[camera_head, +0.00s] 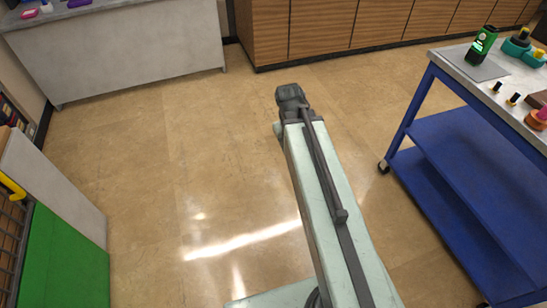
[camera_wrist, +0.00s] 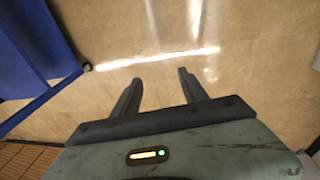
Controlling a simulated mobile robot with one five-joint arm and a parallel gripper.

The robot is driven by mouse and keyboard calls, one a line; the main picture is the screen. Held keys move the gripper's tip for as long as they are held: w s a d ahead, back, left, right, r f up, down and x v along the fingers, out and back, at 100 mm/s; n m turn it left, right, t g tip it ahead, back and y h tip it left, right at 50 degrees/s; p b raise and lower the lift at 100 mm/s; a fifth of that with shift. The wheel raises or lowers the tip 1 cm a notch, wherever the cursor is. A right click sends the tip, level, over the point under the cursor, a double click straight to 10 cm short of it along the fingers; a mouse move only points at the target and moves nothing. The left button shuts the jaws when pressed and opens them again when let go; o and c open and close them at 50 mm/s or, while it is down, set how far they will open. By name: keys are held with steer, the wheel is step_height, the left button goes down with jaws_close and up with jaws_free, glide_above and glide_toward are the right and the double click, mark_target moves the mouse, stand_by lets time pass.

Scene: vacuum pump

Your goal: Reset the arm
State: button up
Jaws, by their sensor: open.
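My gripper (camera_wrist: 159,82) shows in the wrist view with its two dark fingers apart and nothing between them. The tan floor lies beyond the fingers. In the head view my pale green arm reaches forward over the open floor, and its dark far end is at the upper middle. The fingers cannot be made out in the head view. The arm touches no object that I can see.
A blue cart (camera_head: 455,155) stands at the right, with a green device (camera_head: 484,45) and several small parts on its top. A grey bench (camera_head: 125,50) is at the upper left, wooden cabinets (camera_head: 320,28) at the back, a green panel (camera_head: 65,260) at lower left. Middle floor is clear.

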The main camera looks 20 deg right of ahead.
steer(key=s+a+m+g+y, duration=0.1)
steer(key=s+a, duration=0.2)
steer(key=a, duration=0.6)
steer(key=shift+s+a+f+y, duration=0.15)
steer(key=shift+s+a+y, duration=0.05)
steer(key=shift+y, duration=0.1)
step_height(320, 180, up, 10)
steer(key=p, duration=0.9)
steer(key=shift+f, duration=0.25)
